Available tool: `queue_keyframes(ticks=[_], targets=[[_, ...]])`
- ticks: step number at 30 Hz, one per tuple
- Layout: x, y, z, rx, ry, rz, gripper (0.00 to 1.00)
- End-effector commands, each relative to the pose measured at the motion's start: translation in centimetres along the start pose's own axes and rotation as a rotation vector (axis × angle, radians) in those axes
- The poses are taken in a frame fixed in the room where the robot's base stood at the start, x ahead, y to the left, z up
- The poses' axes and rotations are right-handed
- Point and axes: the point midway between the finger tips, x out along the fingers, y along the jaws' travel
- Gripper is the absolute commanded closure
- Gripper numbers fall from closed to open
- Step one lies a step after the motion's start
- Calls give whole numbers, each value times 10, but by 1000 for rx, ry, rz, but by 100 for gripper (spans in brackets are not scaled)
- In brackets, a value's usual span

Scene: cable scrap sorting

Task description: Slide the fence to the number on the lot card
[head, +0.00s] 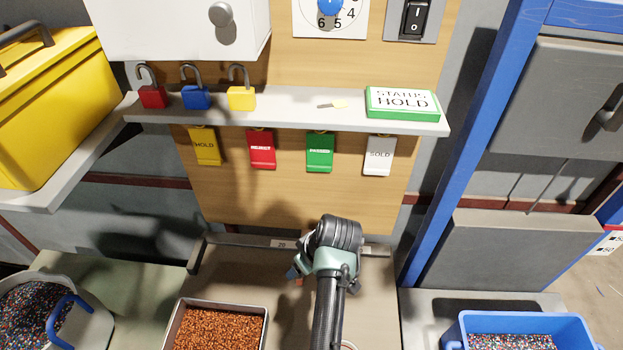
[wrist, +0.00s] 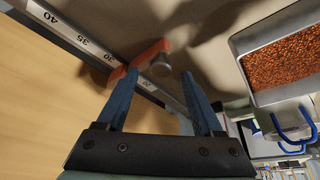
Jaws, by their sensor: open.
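The fence (wrist: 148,55) is an orange-red slider with a round grey knob, seen in the wrist view. It sits on a dark rail (wrist: 70,38) with a pale scale reading 40, 35, 30 and 20; the fence lies between the 30 and the 20. My gripper (wrist: 158,76) is open, its blue fingers reaching toward the fence, the left fingertip overlapping it and the knob showing between the tips. Contact cannot be told. In the head view the rail (head: 230,240) shows a 20, and my wrist hides most of the fence. I cannot make out a lot card.
A tray of copper granules (head: 217,330) stands front left of my arm. A blue bin (head: 470,325) is at right, a grey bucket (head: 95,325) at left.

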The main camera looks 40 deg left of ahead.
Motion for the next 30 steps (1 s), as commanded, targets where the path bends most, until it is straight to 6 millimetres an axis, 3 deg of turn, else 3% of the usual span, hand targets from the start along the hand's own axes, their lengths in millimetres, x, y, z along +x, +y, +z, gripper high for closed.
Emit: queue_keyframes(ticks=[9,15,30], targets=[[-70,0,0,0,2,3,32],[-99,0,0,0,1,1,32],[-108,0,0,0,0,-1,32]])
